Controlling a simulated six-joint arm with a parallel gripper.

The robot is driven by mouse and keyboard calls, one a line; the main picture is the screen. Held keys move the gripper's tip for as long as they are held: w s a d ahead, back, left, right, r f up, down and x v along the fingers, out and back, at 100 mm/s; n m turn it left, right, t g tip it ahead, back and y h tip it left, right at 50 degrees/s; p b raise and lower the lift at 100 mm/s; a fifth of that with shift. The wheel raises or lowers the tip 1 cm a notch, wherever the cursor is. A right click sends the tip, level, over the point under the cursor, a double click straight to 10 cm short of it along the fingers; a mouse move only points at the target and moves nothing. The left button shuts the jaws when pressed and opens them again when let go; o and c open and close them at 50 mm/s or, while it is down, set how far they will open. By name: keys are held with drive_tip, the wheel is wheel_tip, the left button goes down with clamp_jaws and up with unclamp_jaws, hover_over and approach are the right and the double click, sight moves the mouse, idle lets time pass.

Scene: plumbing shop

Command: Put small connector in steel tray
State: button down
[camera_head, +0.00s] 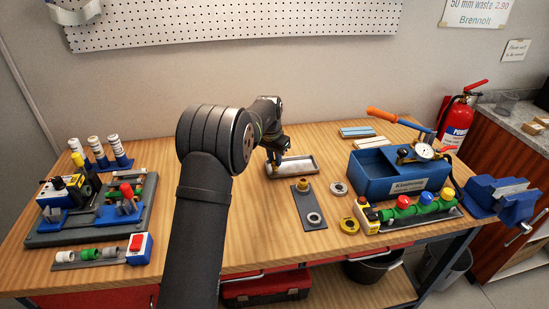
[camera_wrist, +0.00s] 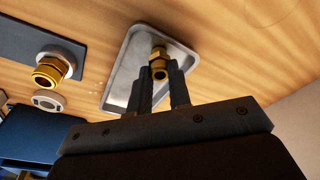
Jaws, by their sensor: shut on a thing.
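The steel tray (camera_head: 306,168) is a shallow rectangular metal tray on the wooden table; it also shows in the wrist view (camera_wrist: 122,88). My gripper (camera_head: 272,158) is at the tray's left end. In the wrist view my gripper (camera_wrist: 164,82) is shut on a small brass connector (camera_wrist: 159,68), which shows between the fingertips over the tray. I cannot tell whether the connector touches the tray floor. In the head view the connector is mostly hidden by my gripper.
A dark plate (camera_head: 308,205) with a brass fitting and a grey ring lies in front of the tray. A grey ring (camera_head: 338,188) and a brass ring (camera_head: 349,225) lie nearby. A blue test pump (camera_head: 378,180) stands to the right. Table left of the tray is clear.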

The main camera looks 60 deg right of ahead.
sight(274, 161)
drive_tip(key=c, duration=1.3)
unclamp_jaws()
drive_tip(key=shift+c, duration=0.2)
wheel_tip(274, 161, up, 12)
drive_tip(key=a, duration=0.1)
drive_tip(key=shift+a, duration=0.4)
drive_tip(key=f, duration=0.4)
drive_tip(key=d+f, duration=0.1)
drive_tip(key=f, duration=0.6)
drive_tip(key=shift+d+f, duration=0.4)
drive_tip(key=shift+d+r, duration=0.1)
drive_tip(key=shift+r, duration=1.7)
